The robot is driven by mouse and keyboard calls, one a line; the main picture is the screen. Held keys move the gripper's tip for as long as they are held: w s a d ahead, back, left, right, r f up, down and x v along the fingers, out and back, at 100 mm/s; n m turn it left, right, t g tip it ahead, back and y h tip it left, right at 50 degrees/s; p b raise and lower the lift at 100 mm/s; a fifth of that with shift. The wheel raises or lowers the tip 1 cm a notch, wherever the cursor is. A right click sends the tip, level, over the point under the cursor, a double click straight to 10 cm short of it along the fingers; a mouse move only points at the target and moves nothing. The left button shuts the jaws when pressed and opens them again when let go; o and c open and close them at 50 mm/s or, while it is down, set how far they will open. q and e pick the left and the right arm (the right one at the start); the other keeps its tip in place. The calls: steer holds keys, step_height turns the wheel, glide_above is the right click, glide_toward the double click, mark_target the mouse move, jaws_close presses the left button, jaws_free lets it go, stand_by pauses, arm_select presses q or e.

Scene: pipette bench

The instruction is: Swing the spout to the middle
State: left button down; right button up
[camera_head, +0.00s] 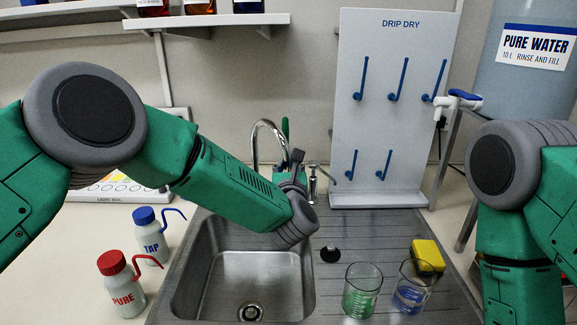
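The chrome spout (268,124) arches up behind the sink (190,262). One leg of the arch comes down at the left, behind my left forearm, and its lower parts are hidden. My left arm reaches in from the left across the sink's back edge. My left gripper (296,158) is mostly hidden behind its own wrist; only a small dark part shows just right of the spout. I cannot tell whether it touches the spout or how its fingers stand. My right arm hangs at the right edge, and its gripper is out of the picture.
A green-marked beaker (361,291), a blue-marked beaker (411,289) and a yellow sponge (428,256) stand on the drainboard (345,225). Bottles marked TAP (151,244) and PURE (121,291) stand left of the sink. The drip-dry board (420,135) rises behind.

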arm_select(q)
steer(key=shift+s+a+f+h+b, duration=0.15)
steer(key=shift+a+h+b, duration=0.15)
steer(key=shift+b, duration=0.2)
steer(key=s+a+m+g+h+b, duration=0.2)
steer(key=a+m+h+b, duration=0.3)
steer(key=a+h+b, duration=0.3)
steer(key=shift+s+a+m+b, duration=0.35)
steer(key=shift+a+b, duration=0.25)
steer(key=shift+b, duration=0.45)
steer(key=c, duration=1.4)
jaws_free()
steer(key=shift+s, duration=0.1)
steer(key=shift+c, duration=0.2)
steer(key=shift+a, duration=0.1)
